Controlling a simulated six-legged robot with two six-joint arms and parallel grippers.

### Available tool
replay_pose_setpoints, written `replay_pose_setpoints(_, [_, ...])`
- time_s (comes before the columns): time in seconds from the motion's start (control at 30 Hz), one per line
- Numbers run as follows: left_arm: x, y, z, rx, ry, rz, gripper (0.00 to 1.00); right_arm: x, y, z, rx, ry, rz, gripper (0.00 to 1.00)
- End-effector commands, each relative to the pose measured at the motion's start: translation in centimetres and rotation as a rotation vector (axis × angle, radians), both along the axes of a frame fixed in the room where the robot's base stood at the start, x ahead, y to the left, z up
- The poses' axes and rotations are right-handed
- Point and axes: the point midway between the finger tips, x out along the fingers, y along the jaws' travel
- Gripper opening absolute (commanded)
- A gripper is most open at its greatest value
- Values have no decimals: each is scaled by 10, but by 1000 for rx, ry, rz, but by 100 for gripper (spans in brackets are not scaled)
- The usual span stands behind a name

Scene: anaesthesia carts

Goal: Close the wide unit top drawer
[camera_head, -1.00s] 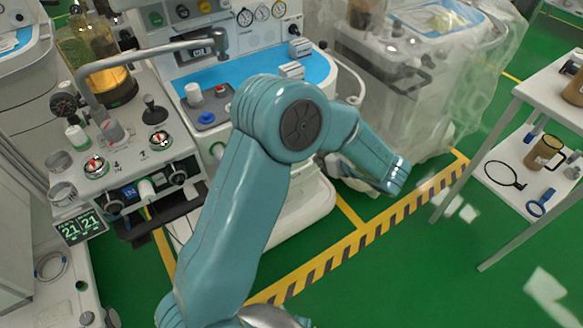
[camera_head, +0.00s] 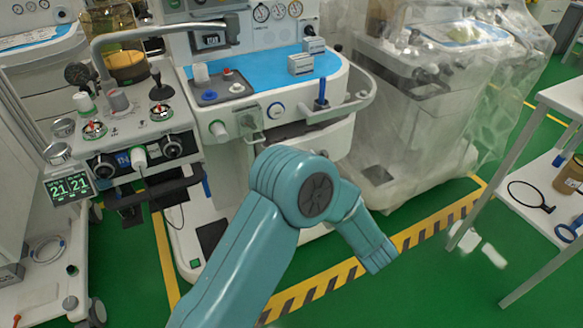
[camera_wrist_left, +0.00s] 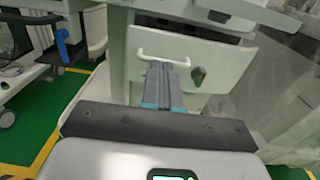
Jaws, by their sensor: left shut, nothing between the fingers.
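The wide unit (camera_head: 335,88), a white anaesthesia machine with a blue worktop, stands in the middle of the head view; my teal left arm covers part of its lower front. Contact and how far the drawer stands out cannot be told. My left gripper is hidden in the head view. My right gripper is not in view.
A plastic-covered machine (camera_head: 425,110) stands to the right of the wide unit. A white side table (camera_head: 560,100) is at the far right. A control unit with knobs and a green display (camera_head: 70,187) is at left. Green floor with yellow-black striping is open in front.

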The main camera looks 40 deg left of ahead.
Motion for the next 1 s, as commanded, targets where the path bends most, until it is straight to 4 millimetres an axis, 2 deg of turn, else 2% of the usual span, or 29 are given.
replay_pose_setpoints(0.03, [1, -2, -11, 1, 2, -7, 0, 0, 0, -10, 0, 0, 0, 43])
replay_pose_setpoints(0.17, [4, -3, -15, 1, 4, -15, 0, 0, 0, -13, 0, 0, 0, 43])
replay_pose_setpoints(0.27, [8, 5, -14, 0, 3, -16, 0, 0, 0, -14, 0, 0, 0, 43])
replay_pose_setpoints(0.7, [41, 87, -15, 0, 2, -10, 0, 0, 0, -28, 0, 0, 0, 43])
replay_pose_setpoints(0.9, [52, 114, -14, 0, 3, -11, 0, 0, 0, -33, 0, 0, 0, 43])
replay_pose_setpoints(1.0, [55, 120, -14, 1, 4, -12, 0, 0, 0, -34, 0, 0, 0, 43])
